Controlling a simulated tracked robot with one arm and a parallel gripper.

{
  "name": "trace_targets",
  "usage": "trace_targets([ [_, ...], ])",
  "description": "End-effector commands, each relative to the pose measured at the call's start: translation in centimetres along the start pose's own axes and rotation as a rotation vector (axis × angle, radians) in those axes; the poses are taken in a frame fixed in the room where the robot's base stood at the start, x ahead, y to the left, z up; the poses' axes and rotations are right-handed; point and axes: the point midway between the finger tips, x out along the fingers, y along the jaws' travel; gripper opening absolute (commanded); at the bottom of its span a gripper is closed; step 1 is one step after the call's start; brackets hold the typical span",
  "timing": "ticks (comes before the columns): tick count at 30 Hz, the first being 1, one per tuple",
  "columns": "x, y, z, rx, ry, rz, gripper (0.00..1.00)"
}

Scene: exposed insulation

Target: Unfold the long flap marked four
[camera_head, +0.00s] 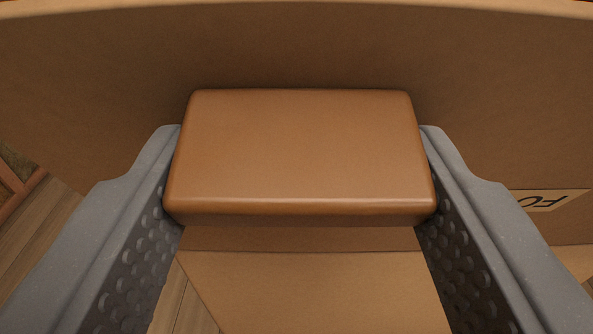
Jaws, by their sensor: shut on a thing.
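A brown block with rounded edges (302,150) sits between the two grey fingers of my gripper (302,165), which is shut on it. The block lies against a wide brown cardboard panel (90,80) that spans the view behind it. I cannot tell whether the block is fixed to the panel.
A lighter cardboard surface (315,290) shows below the block, between the fingers. Wooden floorboards (40,235) show at the lower left, with a reddish-brown beam (22,193) at the left edge.

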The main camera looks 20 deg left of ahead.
Motion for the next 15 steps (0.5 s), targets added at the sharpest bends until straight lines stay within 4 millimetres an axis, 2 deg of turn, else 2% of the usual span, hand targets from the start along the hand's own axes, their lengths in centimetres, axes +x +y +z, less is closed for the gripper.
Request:
trace_targets([
  [1,0.4,-1.2,1.5,0.006,-0.020,-0.021,0.13],
  [3,0.4,-1.2,1.5,0.006,-0.020,-0.020,0.13],
  [4,0.4,-1.2,1.5,0.006,-0.020,-0.020,0.63],
  [6,0.4,-1.0,1.3,0.005,-0.017,-0.017,0.76],
  [15,0.0,0.0,0.5,0.002,-0.007,-0.002,0.76],
])
